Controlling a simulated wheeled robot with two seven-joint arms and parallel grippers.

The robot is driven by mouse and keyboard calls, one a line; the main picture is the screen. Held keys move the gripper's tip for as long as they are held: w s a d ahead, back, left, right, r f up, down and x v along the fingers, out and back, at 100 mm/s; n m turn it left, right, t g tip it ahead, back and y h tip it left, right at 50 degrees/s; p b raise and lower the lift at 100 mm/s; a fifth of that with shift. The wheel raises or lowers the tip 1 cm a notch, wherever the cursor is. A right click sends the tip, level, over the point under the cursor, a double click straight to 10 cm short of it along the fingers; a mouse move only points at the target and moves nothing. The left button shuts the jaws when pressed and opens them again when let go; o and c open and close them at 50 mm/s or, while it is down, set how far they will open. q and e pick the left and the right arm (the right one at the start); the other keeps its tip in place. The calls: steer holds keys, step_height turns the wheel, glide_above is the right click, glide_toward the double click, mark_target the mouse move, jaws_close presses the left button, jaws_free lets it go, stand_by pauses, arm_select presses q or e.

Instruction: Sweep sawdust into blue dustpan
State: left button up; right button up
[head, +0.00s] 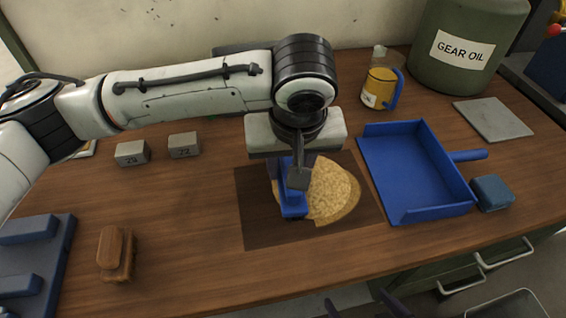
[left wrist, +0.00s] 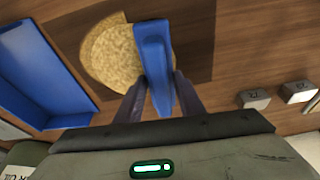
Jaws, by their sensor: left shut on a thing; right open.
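A flat round patch of yellow sawdust (head: 336,190) lies on a dark mat-like square (head: 258,233) mid-table. My left gripper (head: 298,172) is over its left part, shut on a blue sweeping tool (head: 291,203). The tool's lower end is at the sawdust's left side; I cannot tell whether it touches the table. In the left wrist view the tool (left wrist: 153,60) stands between the fingers, with the sawdust (left wrist: 108,55) beside it. The blue dustpan (head: 413,175) lies to the right, its bare floor visible. My right gripper (head: 364,306) shows only dark fingertips at the bottom edge, apart and empty.
A blue block (head: 492,193) sits by the dustpan's handle. Two grey blocks (head: 132,153), a wooden brush-like object (head: 116,253) and a blue rack (head: 35,262) are left.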

arm_select(q)
steer(key=shift+w+d+p, duration=0.2)
steer(key=shift+d+p, duration=0.2)
steer(key=shift+d, duration=0.75)
steer(key=shift+w+d+p, duration=0.25)
steer(key=shift+d+p, duration=0.1)
steer(key=shift+d, duration=0.75)
steer(key=shift+w+d+p, duration=0.2)
steer(key=shift+d+p, duration=0.2)
steer(key=shift+d, duration=0.75)
steer(key=shift+w+d+p, duration=0.2)
steer(key=shift+d, duration=0.75)
steer(key=shift+w+d+p, duration=0.15)
steer(key=shift+w+d, duration=0.05)
steer(key=shift+d, duration=0.8)
steer(key=shift+w+d+p, duration=0.2)
steer(key=shift+d, duration=0.75)
steer(key=shift+a+r+p, duration=0.15)
steer(key=shift+r+p, duration=0.4)
steer(key=shift+r, duration=0.05)
steer(key=shift+a+r+p, duration=0.15)
steer(key=shift+r+p, duration=0.35)
steer(key=shift+r, duration=0.1)
steer(key=shift+a+r, duration=0.15)
steer(key=shift+r, duration=0.05)
steer(key=r, duration=0.1)
steer(key=a+r, duration=0.1)
steer(key=r, duration=0.1)
steer(key=shift+s+r, duration=0.15)
steer(key=shift+a, duration=0.1)
